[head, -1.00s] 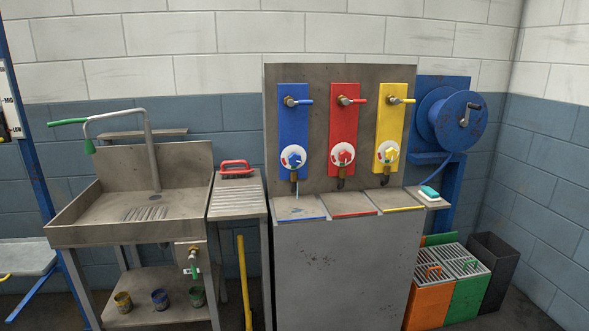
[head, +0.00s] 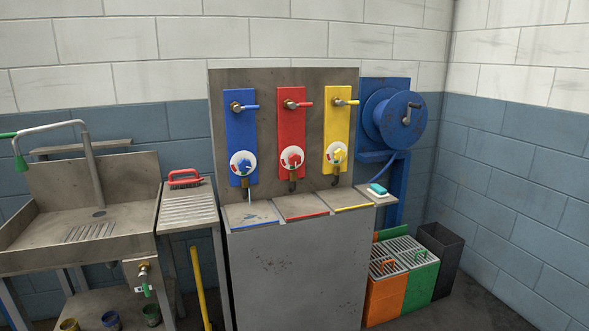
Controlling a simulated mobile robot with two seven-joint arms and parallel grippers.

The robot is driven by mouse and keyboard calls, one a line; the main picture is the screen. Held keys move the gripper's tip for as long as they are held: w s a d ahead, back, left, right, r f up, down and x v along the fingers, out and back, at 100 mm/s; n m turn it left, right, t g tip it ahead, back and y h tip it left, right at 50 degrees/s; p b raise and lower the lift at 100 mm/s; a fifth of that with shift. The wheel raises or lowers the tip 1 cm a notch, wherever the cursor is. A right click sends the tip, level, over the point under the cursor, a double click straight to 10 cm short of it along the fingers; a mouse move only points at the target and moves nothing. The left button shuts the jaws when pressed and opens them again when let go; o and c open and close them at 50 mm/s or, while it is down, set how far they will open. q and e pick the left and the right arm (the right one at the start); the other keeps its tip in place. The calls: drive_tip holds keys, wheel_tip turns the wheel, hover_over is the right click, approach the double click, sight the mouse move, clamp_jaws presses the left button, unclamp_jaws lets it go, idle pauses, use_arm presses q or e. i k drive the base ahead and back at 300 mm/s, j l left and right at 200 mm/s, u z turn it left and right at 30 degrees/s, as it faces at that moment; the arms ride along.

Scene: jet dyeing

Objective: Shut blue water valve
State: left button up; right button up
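The blue valve panel (head: 240,126) is the leftmost of three on the grey metal station. At its top is a lever valve with a blue handle (head: 252,107) pointing right. Below it is a white round dial with a blue knob (head: 243,163). A spout under the dial shows a thin pale stream (head: 249,195) that looks like water, falling towards the blue-edged basin (head: 250,215). Neither of my grippers shows in the head view.
Red (head: 291,125) and yellow (head: 338,124) panels stand to the right. A sink (head: 125,215) and a slatted side table (head: 187,206) with a red brush (head: 186,178) are left. A blue hose reel (head: 392,118), orange bin (head: 385,299) and green bin (head: 422,279) are right.

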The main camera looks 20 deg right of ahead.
sight(237, 109)
drive_tip(key=i+l, duration=0.25)
drive_tip(key=l, duration=0.15)
drive_tip(key=i+l, duration=0.25)
drive_tip(key=l, duration=0.15)
drive_tip(key=i+l, duration=0.2)
drive_tip(key=l, duration=0.15)
drive_tip(key=i+j, duration=0.25)
drive_tip(key=j, duration=0.15)
drive_tip(key=i+j, duration=0.25)
drive_tip(key=j, duration=0.15)
drive_tip(key=i+j+z, duration=0.1)
drive_tip(key=i+j, duration=0.15)
drive_tip(key=j, duration=0.15)
drive_tip(key=i+j, duration=0.25)
drive_tip(key=j, duration=0.2)
